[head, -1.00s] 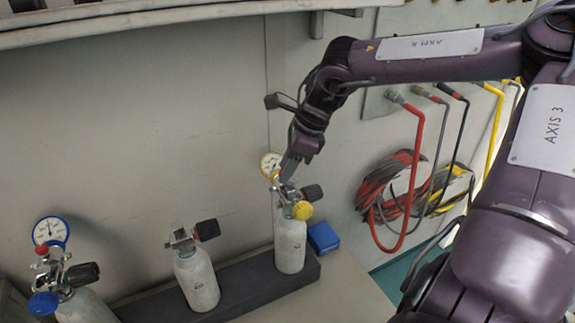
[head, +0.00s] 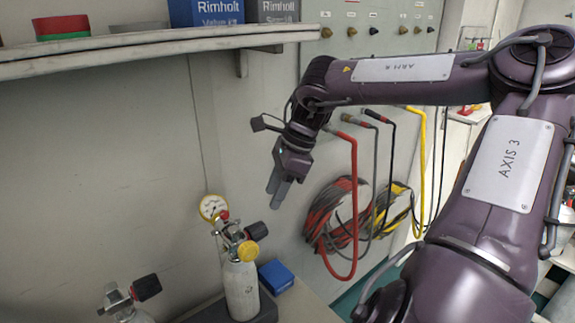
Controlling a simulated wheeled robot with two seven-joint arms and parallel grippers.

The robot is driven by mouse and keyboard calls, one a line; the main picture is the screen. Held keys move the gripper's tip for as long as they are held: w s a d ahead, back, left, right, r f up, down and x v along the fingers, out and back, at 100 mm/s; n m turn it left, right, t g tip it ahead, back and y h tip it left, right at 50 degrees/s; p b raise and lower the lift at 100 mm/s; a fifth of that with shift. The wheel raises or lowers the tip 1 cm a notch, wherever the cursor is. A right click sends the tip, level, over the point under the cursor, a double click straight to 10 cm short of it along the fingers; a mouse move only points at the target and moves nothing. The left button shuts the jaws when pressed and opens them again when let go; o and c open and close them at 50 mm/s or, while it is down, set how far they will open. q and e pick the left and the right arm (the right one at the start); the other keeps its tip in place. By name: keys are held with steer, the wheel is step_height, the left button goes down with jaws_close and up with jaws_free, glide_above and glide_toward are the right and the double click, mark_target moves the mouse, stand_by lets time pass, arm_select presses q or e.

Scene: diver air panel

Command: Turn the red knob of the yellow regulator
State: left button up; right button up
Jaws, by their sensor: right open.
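The yellow regulator sits on top of a pale grey cylinder (head: 240,290) at lower centre. Its yellow-rimmed gauge (head: 212,207) faces forward, and its yellow round cap (head: 247,251) is at the front. The small red knob (head: 224,215) shows beside the gauge. My right gripper (head: 278,193) is open and empty, pointing down, above and to the right of the regulator and apart from it. My left gripper is out of view.
A second cylinder valve with a black handwheel (head: 146,287) is at lower left. A blue box (head: 276,276) lies right of the yellow regulator's cylinder. Coiled hoses (head: 340,215) hang on the wall behind right. A shelf (head: 150,48) runs along the upper left.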

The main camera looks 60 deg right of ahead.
steer(key=shift+s+d, duration=0.95)
